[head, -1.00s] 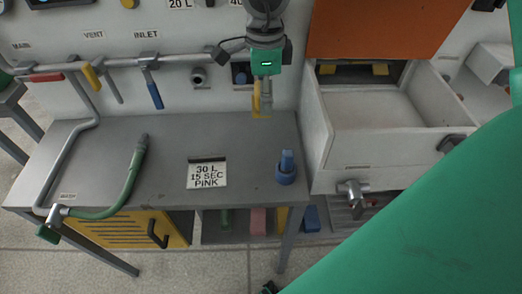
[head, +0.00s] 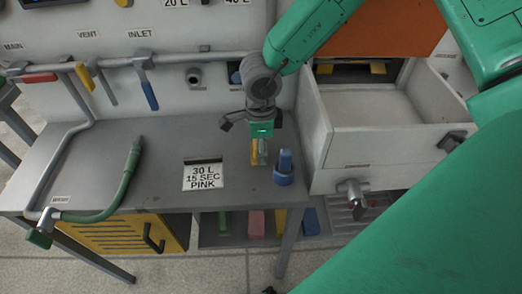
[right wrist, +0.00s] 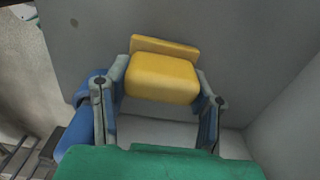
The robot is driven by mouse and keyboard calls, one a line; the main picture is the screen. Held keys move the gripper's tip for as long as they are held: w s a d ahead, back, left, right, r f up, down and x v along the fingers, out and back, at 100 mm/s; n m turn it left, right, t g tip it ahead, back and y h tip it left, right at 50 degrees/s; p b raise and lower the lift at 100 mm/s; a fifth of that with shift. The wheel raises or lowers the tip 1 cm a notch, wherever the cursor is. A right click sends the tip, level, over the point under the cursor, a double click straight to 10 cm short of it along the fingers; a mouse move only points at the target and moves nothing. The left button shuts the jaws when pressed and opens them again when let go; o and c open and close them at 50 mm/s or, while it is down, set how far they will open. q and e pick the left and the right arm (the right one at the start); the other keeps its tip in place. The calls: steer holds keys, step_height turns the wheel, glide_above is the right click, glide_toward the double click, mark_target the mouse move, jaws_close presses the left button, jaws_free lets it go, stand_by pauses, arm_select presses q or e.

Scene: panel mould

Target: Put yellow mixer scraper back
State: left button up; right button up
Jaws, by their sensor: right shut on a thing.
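The yellow scraper (head: 254,151) is between the fingers of my right gripper (head: 259,160), in front of the wall and over the right part of the grey table (head: 110,165). In the right wrist view the scraper (right wrist: 160,78) shows as a yellow block with a flat yellow plate behind it, one finger on each side. My right gripper is shut on it. I cannot tell whether the scraper touches the table. My left gripper is not in view.
A blue cylindrical object (head: 284,170) stands close to the right of the gripper. A label plate (head: 204,176) lies to its left, and a green hose (head: 128,180) further left. An open drawer (head: 375,125) is at right. Coloured items, including a pink one (head: 256,224), sit below the table.

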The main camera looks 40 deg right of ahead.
steer(key=shift+f, duration=0.65)
steer(key=shift+a, duration=0.1)
steer(key=o, duration=1.6)
steer(key=shift+c, duration=0.2)
step_height(320, 180, up, 12)
steer(key=shift+r+p, duration=0.1)
steer(key=shift+p, duration=0.7)
